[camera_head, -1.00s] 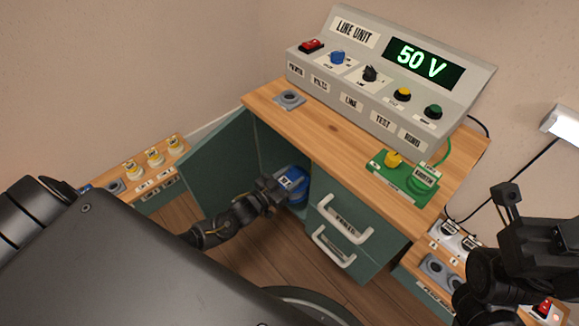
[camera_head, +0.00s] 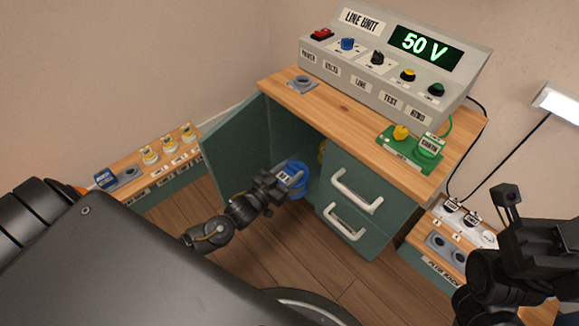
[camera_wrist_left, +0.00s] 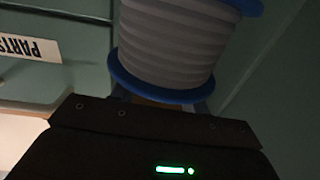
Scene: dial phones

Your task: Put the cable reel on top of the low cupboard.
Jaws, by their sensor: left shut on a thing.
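The cable reel (camera_head: 296,168) has blue flanges, and grey winding between them shows in the left wrist view (camera_wrist_left: 180,45). My left gripper (camera_head: 282,181) is shut on the reel and holds it at the open doorway of the low cupboard. The low cupboard (camera_head: 330,117) is green with a wooden top, and its door (camera_head: 238,145) stands open to the left. The reel's lower part is partly hidden by my gripper in the head view. My right gripper (camera_head: 512,205) is at the right edge, away from the reel; its jaws are unclear.
The line unit (camera_head: 395,60) fills the top's back. A grey socket plate (camera_head: 303,84) and a green board (camera_head: 408,148) also sit there, with bare wood between them. Drawers with white handles (camera_head: 357,190) are right of the opening. A yellow thing (camera_head: 321,152) is inside. Low benches flank the cupboard.

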